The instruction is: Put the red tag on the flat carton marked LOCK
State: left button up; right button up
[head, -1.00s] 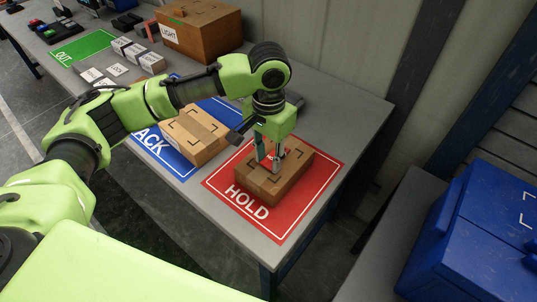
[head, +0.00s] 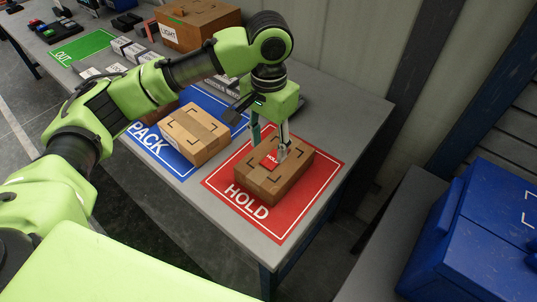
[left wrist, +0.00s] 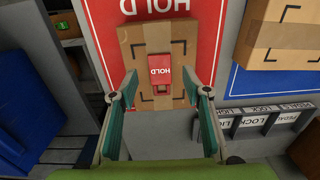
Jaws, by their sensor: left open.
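The red tag (head: 272,159), printed HOLD, lies on top of a flat brown carton (head: 262,186) on the red HOLD mat (head: 225,184). In the left wrist view the tag (left wrist: 160,72) lies near the middle of the carton top (left wrist: 134,37), between black corner marks. No LOCK marking is readable on this carton. My left gripper (head: 269,148) is open and empty just above the tag, with one finger on each side and the tag apart from both. The right gripper is not in view.
A second carton (head: 193,136) sits on the blue PACK mat (head: 150,145). A larger box marked LIGHT (head: 200,24) stands at the back. A rack with LOCK labels (left wrist: 262,120) shows in the left wrist view. A blue case (head: 480,230) stands at the right.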

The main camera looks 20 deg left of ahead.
aim_at(269, 163)
pick_arm(q)
notch_tip(269, 163, up, 7)
jog(key=shift+r, duration=0.15)
jog(key=shift+r, duration=0.1)
dwell(0.4)
